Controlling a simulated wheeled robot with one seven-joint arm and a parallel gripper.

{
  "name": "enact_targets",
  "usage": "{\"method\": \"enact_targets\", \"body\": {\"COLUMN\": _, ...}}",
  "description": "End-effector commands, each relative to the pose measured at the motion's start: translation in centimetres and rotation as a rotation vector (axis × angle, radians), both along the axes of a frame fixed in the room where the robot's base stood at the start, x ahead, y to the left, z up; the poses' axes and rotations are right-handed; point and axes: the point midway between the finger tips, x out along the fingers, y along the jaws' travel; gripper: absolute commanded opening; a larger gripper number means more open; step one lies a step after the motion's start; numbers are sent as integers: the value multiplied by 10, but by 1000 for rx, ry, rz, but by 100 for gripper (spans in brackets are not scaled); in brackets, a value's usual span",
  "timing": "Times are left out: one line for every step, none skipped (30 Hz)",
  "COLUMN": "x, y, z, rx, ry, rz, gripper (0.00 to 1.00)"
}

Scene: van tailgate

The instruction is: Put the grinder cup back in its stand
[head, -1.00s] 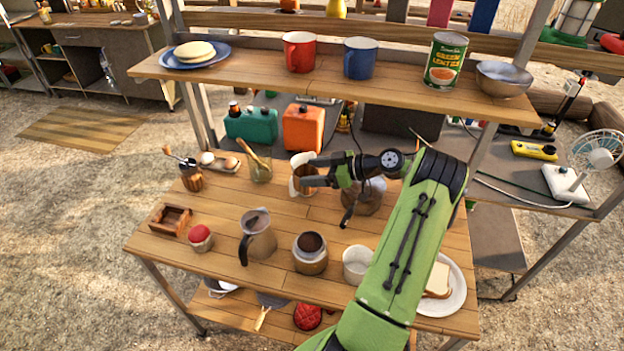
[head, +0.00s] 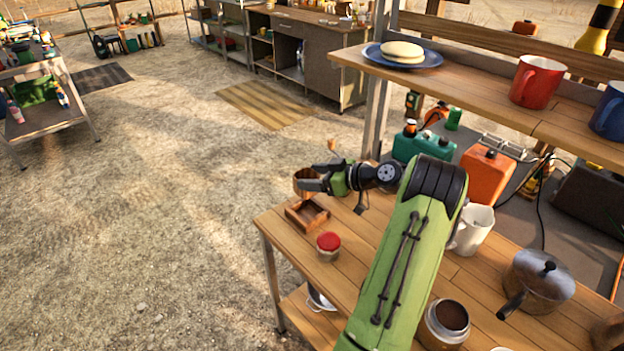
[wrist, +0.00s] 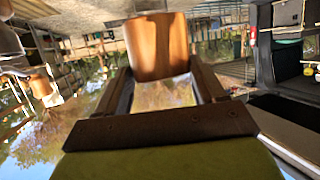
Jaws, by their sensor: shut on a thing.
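A round copper-brown cup, the grinder cup (head: 305,178), is held between the fingers of my gripper (head: 313,179). In the wrist view the cup (wrist: 157,46) shows between the two fingers. A small open square wooden box (head: 307,216), seemingly the stand, sits at the table's far left corner. It looks empty. In the head view the cup appears just above the box, near its back edge; I cannot tell the exact gap. The grinder is mostly hidden behind my gripper; only a wooden knob (head: 331,145) shows.
A red-topped jar (head: 328,246) stands just in front of the box. The upper shelf (head: 455,85) overhangs at the back right. Open ground lies left of the table.

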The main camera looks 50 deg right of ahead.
Motion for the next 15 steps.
{"method": "enact_targets", "body": {"x": 0, "y": 0, "z": -2, "rx": 1, "ry": 0, "rz": 0, "gripper": 37}}
{"method": "enact_targets", "body": {"x": 0, "y": 0, "z": -3, "rx": 1, "ry": 0, "rz": 0, "gripper": 37}}
{"method": "enact_targets", "body": {"x": 0, "y": 0, "z": -5, "rx": 1, "ry": -1, "rz": 1, "gripper": 37}}
{"method": "enact_targets", "body": {"x": 0, "y": 0, "z": -6, "rx": 1, "ry": -1, "rz": 1, "gripper": 37}}
{"method": "enact_targets", "body": {"x": 0, "y": 0, "z": -8, "rx": 1, "ry": -1, "rz": 1, "gripper": 37}}
{"method": "enact_targets", "body": {"x": 0, "y": 0, "z": -11, "rx": 1, "ry": -1, "rz": 1, "gripper": 37}}
{"method": "enact_targets", "body": {"x": 0, "y": 0, "z": -13, "rx": 1, "ry": -1, "rz": 1, "gripper": 37}}
{"method": "enact_targets", "body": {"x": 0, "y": 0, "z": -15, "rx": 1, "ry": -1, "rz": 1, "gripper": 37}}
{"method": "enact_targets", "body": {"x": 0, "y": 0, "z": -18, "rx": 1, "ry": -1, "rz": 1, "gripper": 37}}
{"method": "enact_targets", "body": {"x": 0, "y": 0, "z": -21, "rx": 1, "ry": -1, "rz": 1, "gripper": 37}}
{"method": "enact_targets", "body": {"x": 0, "y": 0, "z": -23, "rx": 1, "ry": -1, "rz": 1, "gripper": 37}}
{"method": "enact_targets", "body": {"x": 0, "y": 0, "z": -26, "rx": 2, "ry": -1, "rz": 2, "gripper": 37}}
{"method": "enact_targets", "body": {"x": 0, "y": 0, "z": -28, "rx": 1, "ry": -1, "rz": 2, "gripper": 37}}
{"method": "enact_targets", "body": {"x": 0, "y": 0, "z": -30, "rx": 2, "ry": -1, "rz": 2, "gripper": 37}}
{"method": "enact_targets", "body": {"x": 0, "y": 0, "z": -32, "rx": 2, "ry": -1, "rz": 2, "gripper": 37}}
